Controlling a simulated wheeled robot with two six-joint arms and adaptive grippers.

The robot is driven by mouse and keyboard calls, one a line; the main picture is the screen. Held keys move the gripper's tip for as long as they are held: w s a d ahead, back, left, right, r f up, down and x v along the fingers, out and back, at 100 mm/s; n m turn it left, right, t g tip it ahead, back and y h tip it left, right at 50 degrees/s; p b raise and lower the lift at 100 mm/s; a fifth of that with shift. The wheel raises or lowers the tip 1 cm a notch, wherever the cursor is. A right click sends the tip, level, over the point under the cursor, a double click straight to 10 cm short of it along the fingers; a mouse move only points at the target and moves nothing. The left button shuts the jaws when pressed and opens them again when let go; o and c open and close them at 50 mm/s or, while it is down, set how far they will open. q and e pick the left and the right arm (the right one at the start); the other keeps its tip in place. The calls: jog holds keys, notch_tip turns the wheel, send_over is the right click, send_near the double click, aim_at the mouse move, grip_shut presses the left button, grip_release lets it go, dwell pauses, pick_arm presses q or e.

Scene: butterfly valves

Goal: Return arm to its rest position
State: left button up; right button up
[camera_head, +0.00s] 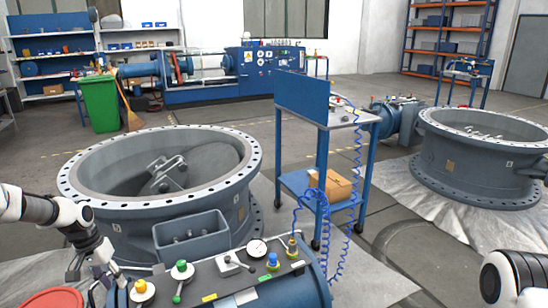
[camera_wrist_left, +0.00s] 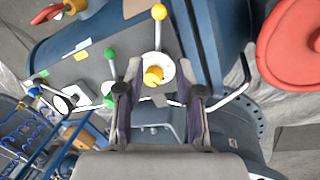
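My left gripper (camera_head: 93,275) is at the lower left of the head view, beside the left end of the blue control cylinder (camera_head: 285,290). In the left wrist view the two fingers of my left gripper (camera_wrist_left: 158,100) stand apart with nothing held between them. A yellow valve hub (camera_wrist_left: 153,75) on a white disc shows beyond the gap; its lever ends in a yellow ball (camera_wrist_left: 159,12). The yellow hub also shows in the head view (camera_head: 140,287). My right arm (camera_head: 515,278) shows at the lower right of the head view; its gripper is out of frame.
A green-handled valve (camera_head: 181,267) and a gauge (camera_head: 257,248) sit on the cylinder. A red handwheel (camera_head: 50,298) lies close to my left gripper. A large flanged butterfly valve (camera_head: 85,205) stands behind, and a blue cart (camera_head: 300,185) stands to its right.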

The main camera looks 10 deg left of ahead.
pick_arm(q)
jog(key=s+d+f+m+g+y+p, duration=0.1)
jog(key=s+d+f+m+g+p, duration=0.15)
jog(key=s+d+p, duration=0.4)
jog(key=s+d+f+m+g+p, duration=0.1)
jog(key=s+d+f+g, duration=0.25)
jog(key=d, duration=0.65)
jog(key=s+d+f+t+p, duration=0.1)
jog(key=s+d+p, duration=0.1)
jog(key=s+d, duration=0.65)
jog(key=s+d+f+t+p, duration=0.15)
jog(key=s+d, duration=0.35)
jog(key=s, duration=0.7)
jog(key=w+t, duration=0.1)
jog(key=w+n+t, duration=0.1)
jog(key=w+a+t+y, duration=0.1)
jog(key=w, duration=0.1)
jog(key=shift+r, duration=0.35)
jog(key=shift+n, duration=0.25)
